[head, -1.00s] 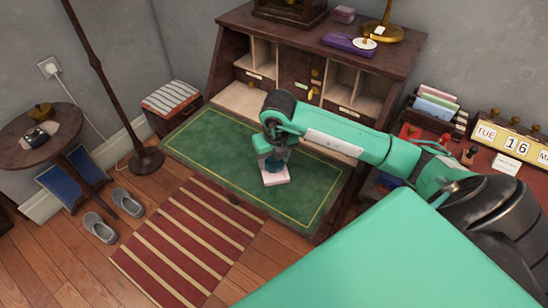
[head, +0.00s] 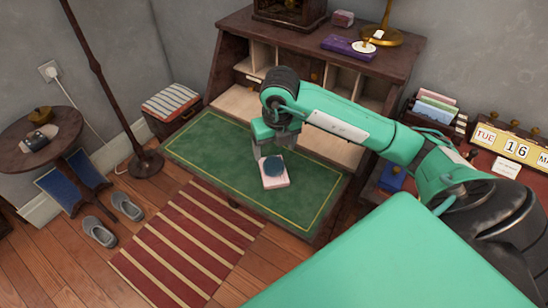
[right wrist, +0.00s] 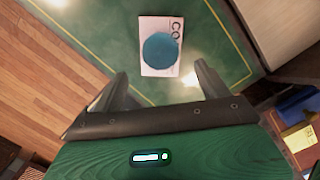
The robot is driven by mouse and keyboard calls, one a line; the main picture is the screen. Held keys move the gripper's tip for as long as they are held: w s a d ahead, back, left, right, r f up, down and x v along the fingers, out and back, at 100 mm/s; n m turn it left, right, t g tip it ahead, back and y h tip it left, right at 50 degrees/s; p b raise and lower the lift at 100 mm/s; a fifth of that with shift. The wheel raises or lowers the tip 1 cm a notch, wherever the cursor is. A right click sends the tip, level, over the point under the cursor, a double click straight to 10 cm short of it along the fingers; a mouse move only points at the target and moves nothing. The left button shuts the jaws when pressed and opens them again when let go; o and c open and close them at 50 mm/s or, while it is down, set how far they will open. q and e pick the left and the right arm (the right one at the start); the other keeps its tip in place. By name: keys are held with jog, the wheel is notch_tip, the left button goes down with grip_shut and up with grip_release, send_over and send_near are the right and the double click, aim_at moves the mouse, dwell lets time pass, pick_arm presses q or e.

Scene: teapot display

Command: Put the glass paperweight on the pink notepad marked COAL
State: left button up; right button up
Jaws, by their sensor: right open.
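The glass paperweight (head: 273,165) is a round blue-teal dome. It rests on the pink notepad (head: 274,183) on the green desk top; in the right wrist view the paperweight (right wrist: 160,50) covers part of the dark lettering on the notepad (right wrist: 153,23), leaving "CO" readable. My right gripper (head: 272,150) is just behind the paperweight in the head view. In the right wrist view my right gripper (right wrist: 162,85) has its fingers wide apart with nothing between them, clear of the paperweight. My left gripper is not in view.
The green desk top (head: 210,145) has free room left and right of the notepad. Desk compartments (head: 340,80) rise behind it. A calendar (head: 510,145) and a card rack (head: 437,110) stand at the right. A striped rug (head: 190,240) lies in front.

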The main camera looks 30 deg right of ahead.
aim_at(276, 164)
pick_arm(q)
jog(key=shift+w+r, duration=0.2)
pick_arm(e)
jog(key=r, duration=0.5)
jog(key=shift+s, duration=0.3)
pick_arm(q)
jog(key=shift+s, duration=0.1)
